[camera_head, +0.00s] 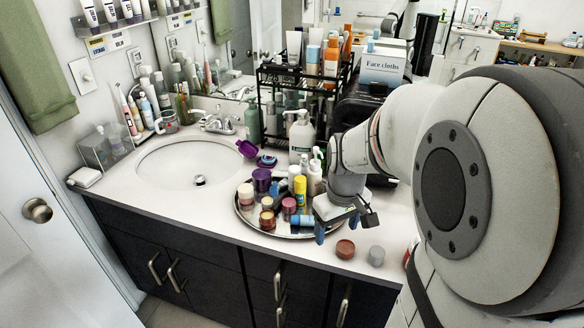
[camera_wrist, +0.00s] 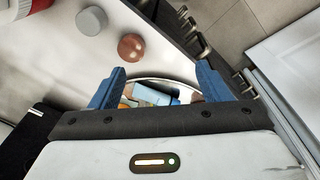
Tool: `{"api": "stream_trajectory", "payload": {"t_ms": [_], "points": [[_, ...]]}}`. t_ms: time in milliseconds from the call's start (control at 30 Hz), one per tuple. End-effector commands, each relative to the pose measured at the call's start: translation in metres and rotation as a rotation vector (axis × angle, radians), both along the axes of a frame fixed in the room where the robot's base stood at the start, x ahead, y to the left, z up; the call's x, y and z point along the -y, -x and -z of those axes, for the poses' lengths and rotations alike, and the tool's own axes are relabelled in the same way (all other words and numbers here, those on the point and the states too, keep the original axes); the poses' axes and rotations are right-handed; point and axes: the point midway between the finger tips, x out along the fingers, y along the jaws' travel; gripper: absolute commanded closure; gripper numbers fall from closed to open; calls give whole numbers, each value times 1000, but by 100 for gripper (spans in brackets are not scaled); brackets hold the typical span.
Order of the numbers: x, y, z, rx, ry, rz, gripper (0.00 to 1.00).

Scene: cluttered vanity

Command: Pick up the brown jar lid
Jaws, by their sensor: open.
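The brown jar lid (camera_head: 345,249) lies on the white counter near its front edge, right of the round tray. In the wrist view the brown lid (camera_wrist: 131,47) sits beyond the fingertips, a little left of the middle. My gripper (camera_head: 338,228) is open and empty, with blue fingers pointing down over the right side of the tray, left of and above the lid. In the wrist view the gripper (camera_wrist: 160,78) frames part of the tray and a light blue tube (camera_wrist: 150,94) between its fingers. Nothing hides the lid.
A grey lid (camera_head: 376,256) stands just right of the brown one; it also shows in the wrist view (camera_wrist: 91,20). The round tray (camera_head: 246,222) holds several jars and bottles. A black rack (camera_head: 263,105) stands behind. The counter's front edge is close to the lid.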

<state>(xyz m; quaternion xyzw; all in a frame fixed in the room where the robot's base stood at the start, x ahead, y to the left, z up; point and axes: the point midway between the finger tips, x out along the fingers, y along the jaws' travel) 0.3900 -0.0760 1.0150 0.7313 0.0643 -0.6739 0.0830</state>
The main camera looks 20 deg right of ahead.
Motion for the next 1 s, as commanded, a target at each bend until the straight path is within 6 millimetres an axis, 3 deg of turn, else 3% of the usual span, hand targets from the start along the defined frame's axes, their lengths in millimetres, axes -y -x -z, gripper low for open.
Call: {"api": "stream_trajectory", "payload": {"t_ms": [100,300,1000], "points": [[27,-20,19,-46,-4,-49,29],[52,-35,41,-82,-12,-108,29],[54,-38,120,-88,-14,-118,29]]}}
